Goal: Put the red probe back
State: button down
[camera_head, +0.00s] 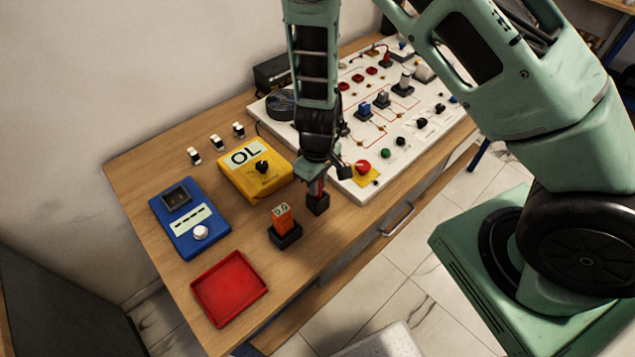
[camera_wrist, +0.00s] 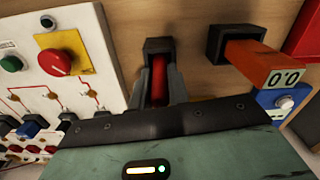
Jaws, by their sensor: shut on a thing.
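The red probe (camera_head: 319,187) is upright under my gripper (camera_head: 317,178), which points down over the front part of the wooden table. In the wrist view the red probe (camera_wrist: 158,76) shows between the two dark fingers of my gripper (camera_wrist: 160,90), which is shut on it. A black holder (camera_head: 318,205) stands directly below; it also shows in the wrist view (camera_wrist: 158,44). The probe's lower end meets or enters the holder; I cannot tell how deep. The fingers and arm hide part of the probe.
An orange meter (camera_head: 282,217) reading 0.0 stands in a black holder (camera_head: 286,237) close by. A yellow OL meter (camera_head: 253,172), a blue meter (camera_head: 189,217) and a red tray (camera_head: 229,289) are to the left. A white panel (camera_head: 390,150) with knobs lies to the right.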

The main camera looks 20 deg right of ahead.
jog(key=shift+f, duration=0.25)
jog(key=shift+f, duration=0.2)
jog(key=c, duration=1.3)
grip_release()
jog(key=shift+c, duration=0.2)
jog(key=shift+r, duration=0.15)
